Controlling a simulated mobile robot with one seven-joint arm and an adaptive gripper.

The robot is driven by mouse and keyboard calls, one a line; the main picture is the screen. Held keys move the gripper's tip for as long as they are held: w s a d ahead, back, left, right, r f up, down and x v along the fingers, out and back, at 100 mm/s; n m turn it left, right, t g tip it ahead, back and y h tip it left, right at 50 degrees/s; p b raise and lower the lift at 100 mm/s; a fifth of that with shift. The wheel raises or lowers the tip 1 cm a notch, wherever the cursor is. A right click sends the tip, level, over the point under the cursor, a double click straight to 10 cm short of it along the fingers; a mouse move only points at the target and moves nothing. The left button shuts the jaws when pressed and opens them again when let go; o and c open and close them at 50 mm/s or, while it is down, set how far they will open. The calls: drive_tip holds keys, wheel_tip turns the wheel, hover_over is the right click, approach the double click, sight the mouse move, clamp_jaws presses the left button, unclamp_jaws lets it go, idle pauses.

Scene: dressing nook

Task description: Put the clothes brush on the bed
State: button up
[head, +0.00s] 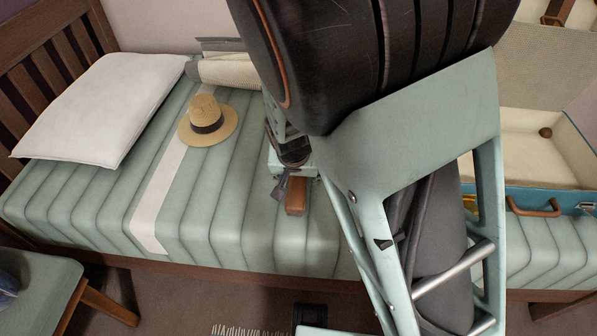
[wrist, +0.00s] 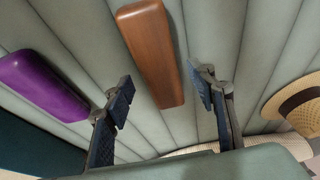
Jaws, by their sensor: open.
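The clothes brush, a long brown wooden block in shape, lies on the striped green bed (head: 233,220). It shows in the head view (head: 296,198) just below my gripper (head: 290,184), and in the wrist view (wrist: 152,55) between and beyond the fingers. My gripper is open in the wrist view (wrist: 162,95), its two dark fingers apart with nothing held between them. The near end of the brush is close to the fingertips, and no contact shows. The brush's underside is hidden.
A purple rounded case (wrist: 40,85) lies on the bed beside the brush. A straw hat (head: 208,118), a white pillow (head: 105,105) and a rolled cream cloth (head: 228,72) are on the bed. An open blue suitcase (head: 560,200) stands at right. The bed's front left is clear.

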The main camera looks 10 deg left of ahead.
drive_tip(key=p+v, duration=0.4)
drive_tip(key=v, duration=0.5)
drive_tip(key=shift+r, duration=0.2)
drive_tip(key=shift+d, duration=0.1)
